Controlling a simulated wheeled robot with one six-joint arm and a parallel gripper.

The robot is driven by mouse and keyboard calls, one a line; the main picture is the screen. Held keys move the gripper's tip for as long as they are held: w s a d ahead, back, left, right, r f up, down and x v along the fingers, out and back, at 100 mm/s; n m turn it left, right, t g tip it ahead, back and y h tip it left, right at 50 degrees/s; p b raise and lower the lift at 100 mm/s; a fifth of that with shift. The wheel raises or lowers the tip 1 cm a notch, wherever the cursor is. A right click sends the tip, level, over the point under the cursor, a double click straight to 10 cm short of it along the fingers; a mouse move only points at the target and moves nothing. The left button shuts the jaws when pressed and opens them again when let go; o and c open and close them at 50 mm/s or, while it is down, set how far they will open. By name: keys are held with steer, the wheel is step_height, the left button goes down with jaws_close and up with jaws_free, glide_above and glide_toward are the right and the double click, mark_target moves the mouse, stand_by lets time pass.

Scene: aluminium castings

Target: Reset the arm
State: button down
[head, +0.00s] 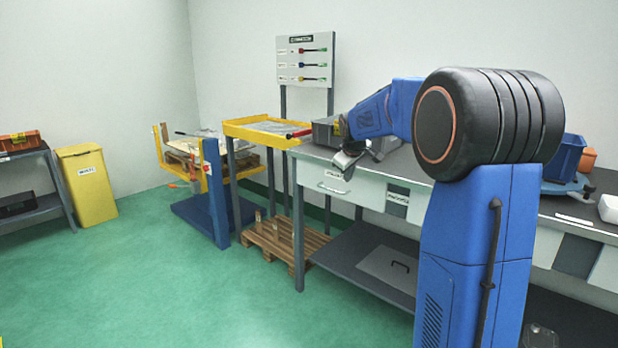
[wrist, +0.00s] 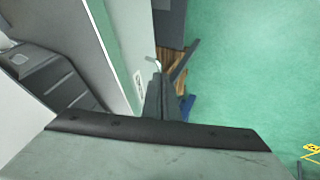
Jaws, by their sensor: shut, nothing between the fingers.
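My gripper (head: 345,163) shows in the head view at the end of my blue arm, close to the front edge of the grey workbench (head: 410,172). Its fingers point down and to the left and hold nothing. In the wrist view my gripper's dark fingers (wrist: 165,97) are together, with the bench front on their left and the green floor (wrist: 235,75) on their right. My arm hides part of the bench top.
A yellow-rimmed tray table (head: 262,131) stands left of the bench, with a wooden pallet (head: 285,240) on the floor below. A blue lift cart (head: 213,190) and a yellow bin (head: 87,183) stand further left. A blue bin (head: 566,157) sits on the bench at right. The green floor at front left is clear.

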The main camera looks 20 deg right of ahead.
steer(key=s+a+m+y, duration=0.1)
steer(key=s+a, duration=0.6)
steer(key=s, duration=0.5)
steer(key=s+a+m+y, duration=0.1)
steer(key=s+a, duration=0.6)
steer(key=s, duration=0.5)
steer(key=s+a+f, duration=0.2)
steer(key=s+f, duration=0.1)
steer(key=s, duration=0.5)
steer(key=s+a+f+m+g, duration=0.1)
steer(key=s+a+f, duration=0.2)
steer(key=s, duration=0.5)
steer(key=s+a+f+m+g+y, duration=0.1)
steer(key=s+f, duration=0.3)
steer(key=s, duration=0.4)
steer(key=shift+s+a+f, duration=0.15)
steer(key=shift+a, duration=0.6)
